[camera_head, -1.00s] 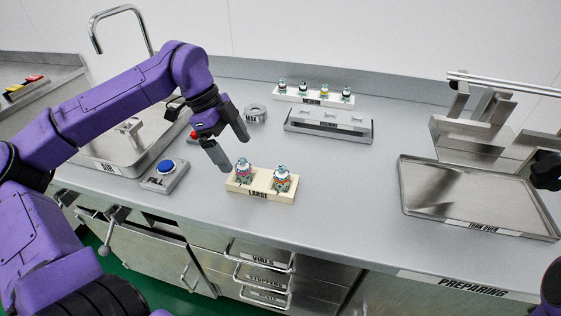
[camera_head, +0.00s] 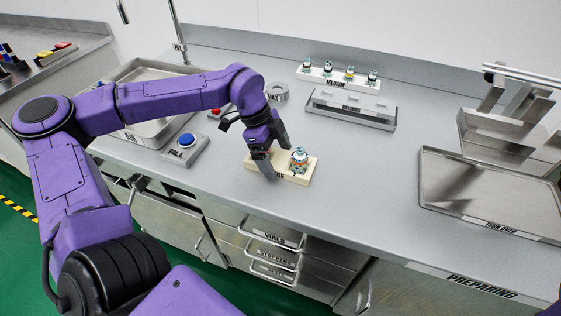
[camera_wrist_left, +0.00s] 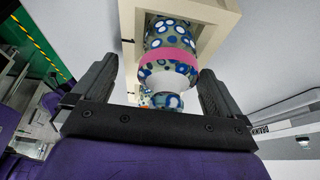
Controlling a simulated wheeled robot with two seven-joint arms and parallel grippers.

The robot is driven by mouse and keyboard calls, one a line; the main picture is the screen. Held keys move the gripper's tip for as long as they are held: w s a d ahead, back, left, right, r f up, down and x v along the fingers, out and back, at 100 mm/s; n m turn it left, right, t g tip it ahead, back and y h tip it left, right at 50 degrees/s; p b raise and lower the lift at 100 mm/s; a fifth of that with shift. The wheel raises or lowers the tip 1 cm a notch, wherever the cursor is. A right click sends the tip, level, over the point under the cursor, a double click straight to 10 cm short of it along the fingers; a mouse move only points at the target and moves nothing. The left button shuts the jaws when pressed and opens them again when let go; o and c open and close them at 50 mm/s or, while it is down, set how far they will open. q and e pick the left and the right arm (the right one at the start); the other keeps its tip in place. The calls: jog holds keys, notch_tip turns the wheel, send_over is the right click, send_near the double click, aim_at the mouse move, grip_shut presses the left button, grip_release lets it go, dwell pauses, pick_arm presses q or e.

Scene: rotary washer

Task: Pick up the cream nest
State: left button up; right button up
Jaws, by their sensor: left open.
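The cream nest (camera_head: 299,179) is a low block labelled LARGE on the counter, holding two patterned vials. The right vial (camera_head: 299,160) stands clear in the head view. The left vial is mostly hidden there by my left gripper (camera_head: 274,156). In the left wrist view, the nest (camera_wrist_left: 222,25) is at the top, and a dotted vial with a pink band (camera_wrist_left: 167,62) sits between my spread fingers. The left gripper is open at the nest's left end, and I see no clear grip on anything. My right gripper is out of view.
A MEDIUM rack (camera_head: 338,82) with several vials and a metal holder (camera_head: 350,112) stand behind. A blue button (camera_head: 186,140) and a sink (camera_head: 125,125) are to the left. A metal tray (camera_head: 490,190) lies right. The counter between nest and tray is clear.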

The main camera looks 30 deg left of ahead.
pick_arm(q)
jog(key=c, duration=1)
jog(key=shift+r, duration=0.1)
jog(key=shift+c, duration=0.2)
